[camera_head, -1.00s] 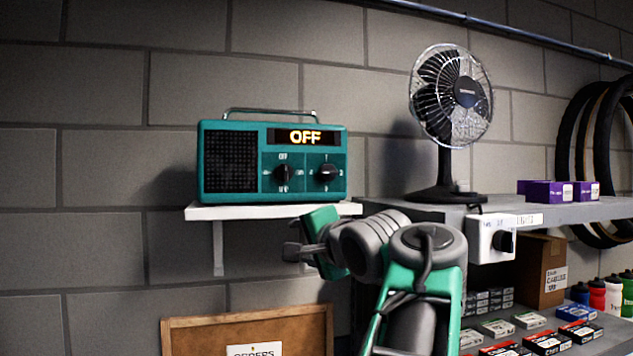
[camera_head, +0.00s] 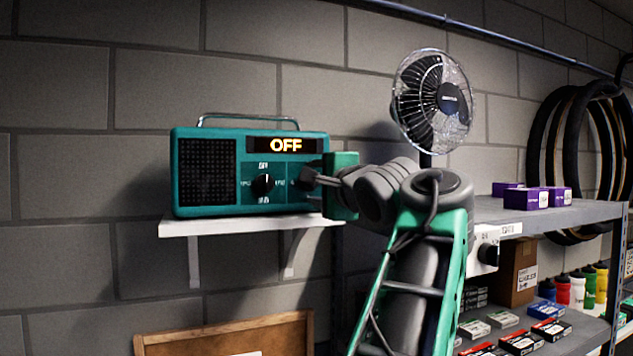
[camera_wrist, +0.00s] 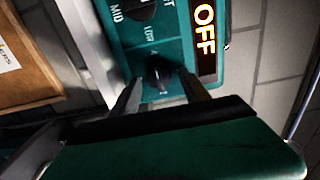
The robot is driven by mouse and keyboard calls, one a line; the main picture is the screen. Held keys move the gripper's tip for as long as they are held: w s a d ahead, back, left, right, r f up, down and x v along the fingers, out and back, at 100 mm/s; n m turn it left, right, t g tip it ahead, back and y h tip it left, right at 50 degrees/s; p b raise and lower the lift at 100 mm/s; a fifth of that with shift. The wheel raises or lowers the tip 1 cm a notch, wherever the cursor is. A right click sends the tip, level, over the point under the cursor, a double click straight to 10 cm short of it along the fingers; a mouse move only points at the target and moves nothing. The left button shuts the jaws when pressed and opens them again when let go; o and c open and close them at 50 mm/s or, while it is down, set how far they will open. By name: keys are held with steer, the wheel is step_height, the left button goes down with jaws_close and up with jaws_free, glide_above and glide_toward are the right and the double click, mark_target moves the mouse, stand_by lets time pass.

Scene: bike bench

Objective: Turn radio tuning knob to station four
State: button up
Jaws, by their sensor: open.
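The teal radio (camera_head: 207,170) stands on a small white wall shelf (camera_head: 194,226). Its lit display (camera_head: 286,145) reads OFF. The left knob (camera_head: 263,184) shows in the head view; it also shows in the wrist view (camera_wrist: 138,10), with MID and LOW printed by it. The right knob (camera_wrist: 158,72) shows in the wrist view between my fingertips; in the head view my gripper largely covers it. My gripper (camera_head: 309,178) is open at the radio's right front, with one finger on each side of that knob (camera_wrist: 160,80). Whether the fingers touch it, I cannot tell.
A desk fan (camera_head: 432,100) stands right of the radio, behind my arm. Purple boxes (camera_head: 528,198) sit on the grey shelf (camera_head: 575,215), with bike tyres (camera_head: 552,140) beyond. A framed board (camera_head: 230,335) is below the radio shelf.

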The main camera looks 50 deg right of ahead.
steer(key=shift+c, duration=0.5)
jaws_close()
steer(key=shift+n, duration=0.6)
steer(key=shift+o, duration=0.5)
jaws_free()
steer(key=shift+s+a, duration=0.1)
steer(key=b+v, duration=0.1)
steer(key=v, duration=0.6)
steer(key=shift+s+a, duration=0.15)
steer(key=shift+s, duration=0.15)
